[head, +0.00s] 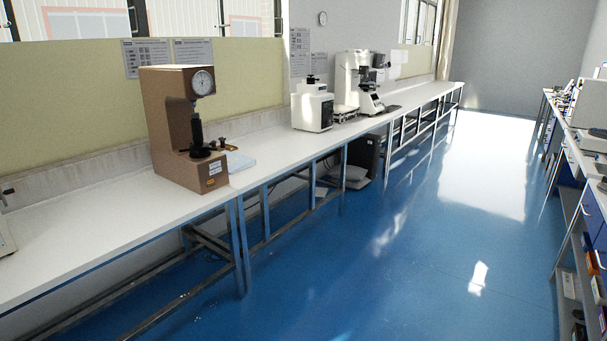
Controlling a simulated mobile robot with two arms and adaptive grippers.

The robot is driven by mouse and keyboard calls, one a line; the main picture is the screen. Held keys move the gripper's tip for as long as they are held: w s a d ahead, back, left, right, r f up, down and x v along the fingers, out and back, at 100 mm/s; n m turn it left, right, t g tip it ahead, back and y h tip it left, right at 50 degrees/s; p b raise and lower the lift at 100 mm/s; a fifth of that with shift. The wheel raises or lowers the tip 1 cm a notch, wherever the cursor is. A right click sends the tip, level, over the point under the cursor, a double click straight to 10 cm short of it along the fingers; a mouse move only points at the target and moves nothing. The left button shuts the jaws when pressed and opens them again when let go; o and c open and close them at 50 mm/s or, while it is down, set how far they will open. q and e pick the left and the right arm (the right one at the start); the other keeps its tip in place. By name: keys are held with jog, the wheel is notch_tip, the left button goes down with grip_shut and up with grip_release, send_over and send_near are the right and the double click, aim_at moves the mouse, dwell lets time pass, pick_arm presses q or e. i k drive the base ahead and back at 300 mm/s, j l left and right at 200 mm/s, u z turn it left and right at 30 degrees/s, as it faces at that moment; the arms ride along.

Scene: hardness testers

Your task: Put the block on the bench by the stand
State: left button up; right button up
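A long white bench (90,216) runs along the left wall into the distance. A brown hardness tester (165,112) with a round dial (202,82) stands on its near part, with a dark round anvil (201,152) under the head. A small dark item (223,143) shows just right of the anvil; I cannot tell what it is. A pale flat item, perhaps paper (241,162), lies on the bench beside the tester. I cannot pick out a block or a separate stand for certain. Neither of my grippers is in view.
A white tester (312,108) and a larger white instrument (352,78) stand farther along the bench. A dark computer case (366,155) is under it. The blue floor (400,270) is clear between this bench and the loaded right-hand bench (590,150).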

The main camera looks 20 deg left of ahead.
aim_at(119, 218)
jog(key=i+j+u, duration=0.7)
jog(key=u, duration=0.15)
jog(key=i+u, duration=0.9)
jog(key=i+l, duration=0.15)
jog(key=i, duration=0.4)
jog(key=i+l, duration=0.2)
jog(key=i, duration=0.4)
jog(key=i+l, duration=0.15)
jog(key=i, duration=0.4)
jog(key=u, duration=0.05)
